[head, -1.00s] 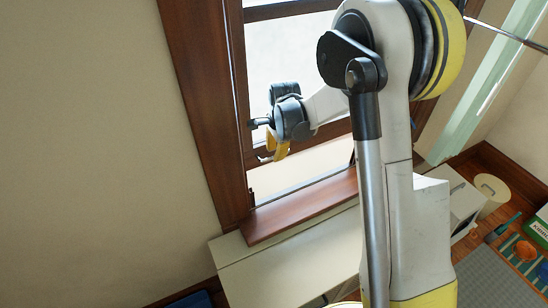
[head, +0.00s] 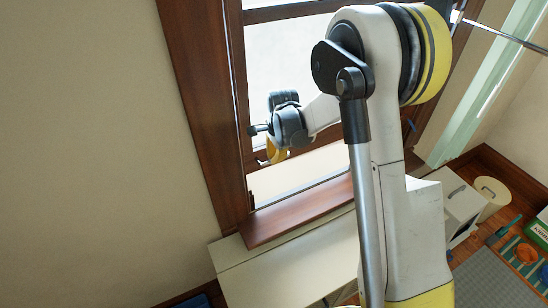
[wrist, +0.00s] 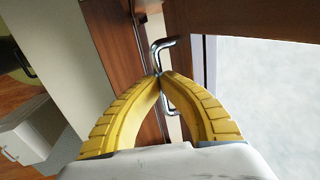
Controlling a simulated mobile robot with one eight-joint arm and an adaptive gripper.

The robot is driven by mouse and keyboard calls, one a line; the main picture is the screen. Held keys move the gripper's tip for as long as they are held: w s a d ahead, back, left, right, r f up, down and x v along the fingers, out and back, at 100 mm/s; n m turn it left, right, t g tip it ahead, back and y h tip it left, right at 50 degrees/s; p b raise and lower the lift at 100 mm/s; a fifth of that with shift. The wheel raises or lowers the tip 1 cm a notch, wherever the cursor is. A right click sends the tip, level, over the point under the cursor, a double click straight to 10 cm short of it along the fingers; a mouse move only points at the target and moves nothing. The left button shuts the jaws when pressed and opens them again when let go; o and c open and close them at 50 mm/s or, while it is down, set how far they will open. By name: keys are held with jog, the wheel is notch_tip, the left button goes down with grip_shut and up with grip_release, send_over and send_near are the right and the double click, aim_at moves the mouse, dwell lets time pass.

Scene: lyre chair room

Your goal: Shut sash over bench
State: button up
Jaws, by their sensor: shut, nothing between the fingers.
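The window sash (head: 325,137) has a dark wood rail and pale glass, and its bottom rail stands above the wooden sill with a gap between. The white bench (head: 290,265) runs below the sill. My gripper (head: 271,160) is in front of the sash's lower left part. In the wrist view my yellow fingers (wrist: 160,76) meet at their tips, with nothing held between them. A bent chrome handle (wrist: 163,44) shows beyond the tips, its middle hidden by them. I cannot tell whether the tips touch it. The glass (wrist: 268,100) lies to the right.
The brown sill (head: 300,212) juts out below the window. A white drawer unit (head: 460,205) and a cream bin (head: 492,196) stand at the right. A grey mat (head: 495,275) and small tools lie at the lower right. Bare wall is at the left.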

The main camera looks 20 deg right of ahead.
jog(key=o, duration=0.3)
notch_tip(320, 180, up, 12)
jog(key=s, duration=0.2)
jog(key=shift+d, duration=0.2)
jog(key=shift+s+f, duration=0.1)
